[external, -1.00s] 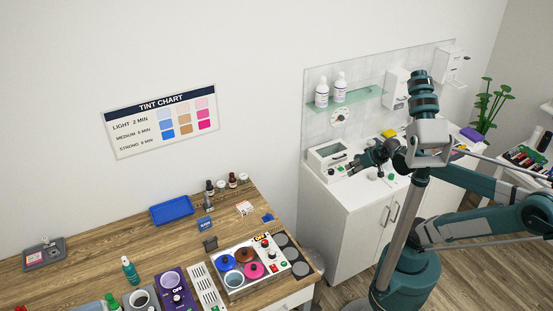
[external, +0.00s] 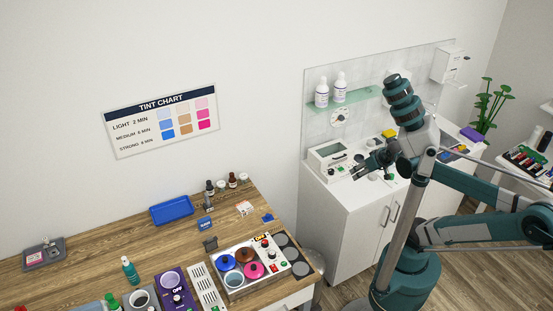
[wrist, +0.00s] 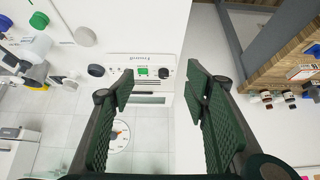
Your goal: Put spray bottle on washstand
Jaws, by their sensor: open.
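The white cabinet (external: 345,235) at the right, with a tiled splashback, looks like the washstand. My gripper (external: 355,174) is over the cabinet top, far from the teal bottle. In the wrist view, my gripper (wrist: 160,88) is open with nothing between its fingers. A white device with a green button (wrist: 148,68) lies beyond the fingertips; it also shows on the cabinet in the external view (external: 330,155).
White bottles (external: 340,86) stand on a glass shelf (external: 358,97) above the cabinet. The wooden table holds a blue tray (external: 171,211), a pot warmer (external: 238,291), a purple device (external: 174,290) and small bottles. Bare wood shows between the tray and teal bottle.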

